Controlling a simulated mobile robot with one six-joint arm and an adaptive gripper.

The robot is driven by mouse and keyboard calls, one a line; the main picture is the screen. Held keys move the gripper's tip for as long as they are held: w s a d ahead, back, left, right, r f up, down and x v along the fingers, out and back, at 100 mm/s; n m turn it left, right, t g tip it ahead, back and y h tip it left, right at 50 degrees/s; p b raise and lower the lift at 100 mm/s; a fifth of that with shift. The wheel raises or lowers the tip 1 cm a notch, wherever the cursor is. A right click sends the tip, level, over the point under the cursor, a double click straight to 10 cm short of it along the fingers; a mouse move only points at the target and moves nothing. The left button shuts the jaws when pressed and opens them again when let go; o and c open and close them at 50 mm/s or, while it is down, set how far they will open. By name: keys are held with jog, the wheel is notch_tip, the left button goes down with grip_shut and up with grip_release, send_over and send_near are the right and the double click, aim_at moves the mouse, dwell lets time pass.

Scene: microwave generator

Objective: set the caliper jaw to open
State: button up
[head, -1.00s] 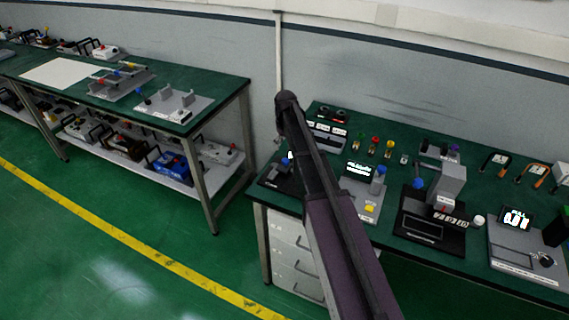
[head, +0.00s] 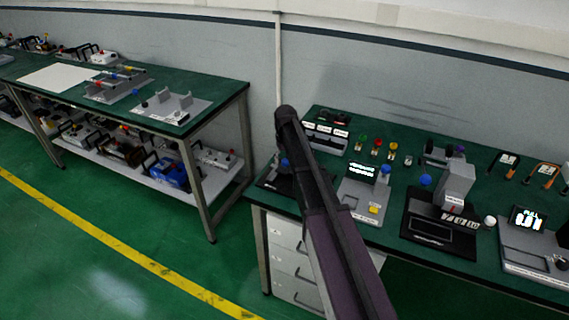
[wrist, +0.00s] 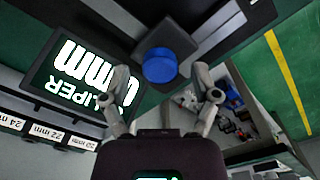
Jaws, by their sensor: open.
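The caliper's blue round knob (wrist: 160,66) is in the upper middle of the wrist view, on a dark grey slide. The caliper's lit display (wrist: 88,75) stands left of it, showing upside-down white "CALIPER" and "mm" text. My gripper (wrist: 161,74) is open, with one finger on each side of the knob. I cannot tell whether either finger touches it. In the head view my arm hides much of the caliper; its dark base (head: 268,183) and blue knob (head: 285,163) show at the table's left end.
Grey blocks labelled in millimetres (head: 325,136) stand behind the caliper. To its right are a grey device with a lit display (head: 362,195) and a black-based device (head: 428,230). A second green bench (head: 215,98) stands left, across a floor gap.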

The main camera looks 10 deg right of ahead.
jog(key=shift+f, duration=0.2)
grip_shut()
jog(key=shift+s+d, duration=1)
jog(key=shift+d, duration=0.3)
jog(key=shift+s+d, duration=0.95)
jog(key=shift+d, duration=0.35)
grip_release()
jog(key=s+a+m, duration=0.1)
jog(key=s+a, duration=0.1)
jog(key=s, duration=1)
jog(key=s+a, duration=0.3)
jog(key=s, duration=1)
jog(key=shift+s+a+m, duration=0.2)
jog(key=shift+a+m, duration=0.1)
jog(key=shift+m, duration=0.1)
